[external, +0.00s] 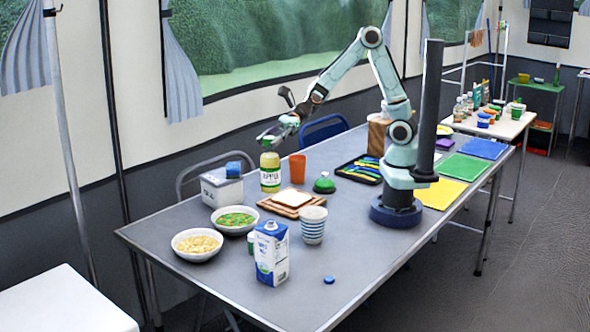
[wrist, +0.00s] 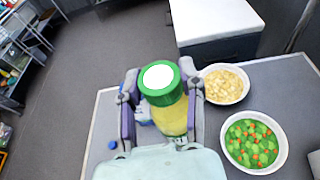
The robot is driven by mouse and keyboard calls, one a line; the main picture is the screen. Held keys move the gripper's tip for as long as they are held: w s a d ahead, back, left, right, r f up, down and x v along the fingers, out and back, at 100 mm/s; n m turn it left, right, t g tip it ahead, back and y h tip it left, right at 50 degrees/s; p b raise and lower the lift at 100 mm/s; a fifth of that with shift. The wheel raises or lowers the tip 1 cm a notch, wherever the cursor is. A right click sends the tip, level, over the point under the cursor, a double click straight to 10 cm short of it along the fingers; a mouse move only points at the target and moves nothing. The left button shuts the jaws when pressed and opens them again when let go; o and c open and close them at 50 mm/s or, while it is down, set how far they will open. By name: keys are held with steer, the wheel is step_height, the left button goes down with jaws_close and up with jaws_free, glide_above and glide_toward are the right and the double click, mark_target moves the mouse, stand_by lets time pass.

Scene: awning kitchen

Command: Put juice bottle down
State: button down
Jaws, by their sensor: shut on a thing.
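The juice bottle (external: 270,173) is yellow with a green and white label and stands upright toward the back of the table in the external view. In the wrist view the bottle (wrist: 170,118) is between my fingers, its green cap with a white top facing the camera. My gripper (external: 267,138) is at the bottle's top in the external view, and in the wrist view my gripper (wrist: 160,105) is shut on it. I cannot tell whether the bottle's base touches the grey table (external: 350,255).
Close to the bottle are a white box (external: 221,188), an orange cup (external: 297,168) and a bread board (external: 291,206). Two bowls, one pale (external: 197,246) and one green (external: 236,220), a carton (external: 271,253) and a striped cup (external: 312,225) stand nearer. The front right table area is mostly clear.

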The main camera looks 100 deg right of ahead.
steer(key=s+a+n+g+y, duration=0.1)
steer(key=s+a+n+g, duration=0.1)
steer(key=s+a, duration=0.6)
steer(key=s+a+n+g+y, duration=0.2)
steer(key=s+a, duration=0.1)
steer(key=a, duration=0.9)
steer(key=w+a+f, duration=0.4)
steer(key=a+f, duration=0.1)
steer(key=f, duration=0.3)
steer(key=w+a+f, duration=0.5)
steer(key=f, duration=0.4)
steer(key=shift+a, duration=0.15)
steer(key=shift+f, duration=0.15)
steer(key=c, duration=0.7)
jaws_free()
steer(key=shift+o, duration=0.2)
